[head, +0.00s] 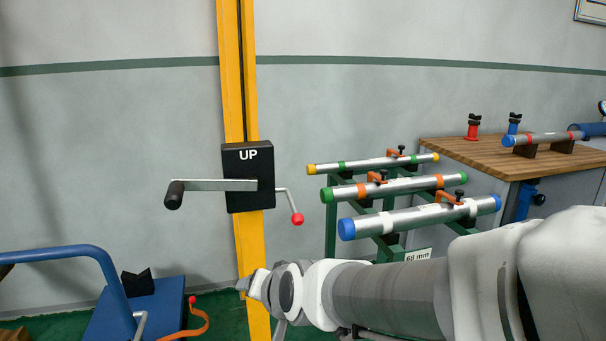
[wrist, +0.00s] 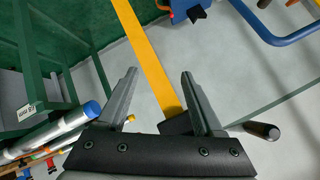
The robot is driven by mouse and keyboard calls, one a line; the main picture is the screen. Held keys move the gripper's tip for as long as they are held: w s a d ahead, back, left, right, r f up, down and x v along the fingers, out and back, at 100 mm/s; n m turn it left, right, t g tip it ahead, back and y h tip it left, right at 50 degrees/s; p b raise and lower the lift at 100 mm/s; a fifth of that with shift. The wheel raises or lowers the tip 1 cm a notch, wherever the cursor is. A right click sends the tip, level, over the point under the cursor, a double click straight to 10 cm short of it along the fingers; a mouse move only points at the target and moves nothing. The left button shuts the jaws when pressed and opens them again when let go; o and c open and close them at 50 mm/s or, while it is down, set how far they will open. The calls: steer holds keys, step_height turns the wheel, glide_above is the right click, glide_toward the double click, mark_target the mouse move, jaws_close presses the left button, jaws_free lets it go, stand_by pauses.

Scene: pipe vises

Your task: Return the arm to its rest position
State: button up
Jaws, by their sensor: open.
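My arm (head: 390,297) reaches in from the lower right of the head view, its wrist in front of the lower part of a yellow post (head: 247,240). My gripper (wrist: 158,73) shows in the wrist view with its two dark fingers spread apart and nothing between them. The post also runs past the fingers in the wrist view (wrist: 146,45). A black box marked UP (head: 249,195) sits on the post above my wrist, with a black-handled crank (head: 215,185) to the left and a red-knobbed lever (head: 291,205) to the right.
A green rack with three capped pipes (head: 410,218) stands close behind my arm. A wooden bench (head: 470,155) with a vised pipe is at the far right. A blue cart (head: 150,310) with a curved rail and orange strap stands at lower left. Wall space left of the post is clear.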

steer(key=s+d+r+n+g+h, duration=0.1)
steer(key=s+d+g+h, duration=0.15)
steer(key=s+d, duration=0.7)
steer(key=s+d+r+n+g+h, duration=0.1)
steer(key=s+d+h, duration=0.35)
steer(key=d, duration=0.75)
step_height(320, 180, up, 25)
steer(key=s+y+p, duration=0.1)
steer(key=y+p, duration=0.1)
steer(key=p, duration=2.2)
steer(key=shift+s+a+p, duration=0.2)
steer(key=shift+s+p, duration=0.15)
steer(key=shift+p, duration=0.05)
steer(key=shift+f, duration=0.1)
steer(key=shift+c, duration=1.5)
steer(key=shift+a, duration=0.15)
